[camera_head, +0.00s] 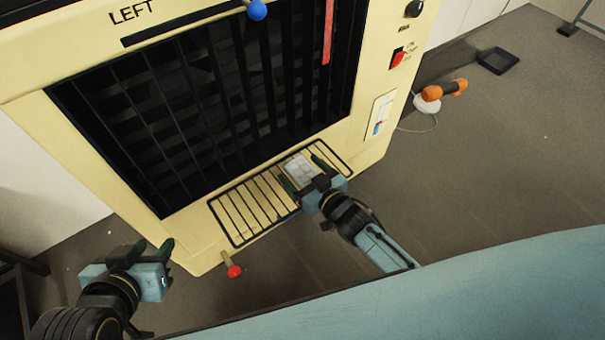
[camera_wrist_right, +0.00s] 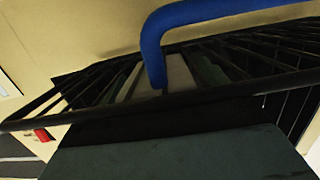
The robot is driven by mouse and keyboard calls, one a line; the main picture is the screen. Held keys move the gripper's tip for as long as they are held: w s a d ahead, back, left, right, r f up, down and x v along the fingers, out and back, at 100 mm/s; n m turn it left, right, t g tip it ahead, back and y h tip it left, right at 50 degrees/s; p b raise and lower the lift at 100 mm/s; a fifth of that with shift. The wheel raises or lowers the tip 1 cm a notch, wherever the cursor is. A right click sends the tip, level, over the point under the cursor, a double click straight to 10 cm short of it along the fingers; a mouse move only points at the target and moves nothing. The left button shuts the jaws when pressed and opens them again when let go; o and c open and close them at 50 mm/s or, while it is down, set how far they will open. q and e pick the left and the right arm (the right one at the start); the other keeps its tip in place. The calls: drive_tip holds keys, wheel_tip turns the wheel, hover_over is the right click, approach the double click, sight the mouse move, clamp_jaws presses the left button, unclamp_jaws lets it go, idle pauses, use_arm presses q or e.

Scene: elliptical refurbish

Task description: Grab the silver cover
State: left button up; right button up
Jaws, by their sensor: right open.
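A small silver-grey plate (camera_head: 300,168), which looks like the silver cover, shows at the slatted panel low on the cream machine. My right gripper (camera_head: 304,173) is open just in front of it, with one green finger towards each side of the plate. I cannot tell whether they touch. In the right wrist view a pale grey strip (camera_wrist_right: 178,76) shows behind a blue curved bar (camera_wrist_right: 152,52) and the black frame; a dark green surface fills the bottom. My left gripper (camera_head: 154,246) is open and empty at the lower left, apart from the machine.
The cream machine (camera_head: 190,228) has a large dark grille (camera_head: 210,95), a blue knob (camera_head: 257,10), a red knob (camera_head: 234,271) and a red switch (camera_head: 398,59). An orange-handled tool (camera_head: 444,90) and a black tray (camera_head: 498,62) lie on the floor. The right-hand floor is mostly clear.

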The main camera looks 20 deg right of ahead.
drive_tip(key=c, duration=1.3)
drive_tip(key=shift+r, duration=0.1)
drive_tip(key=shift+c, duration=0.2)
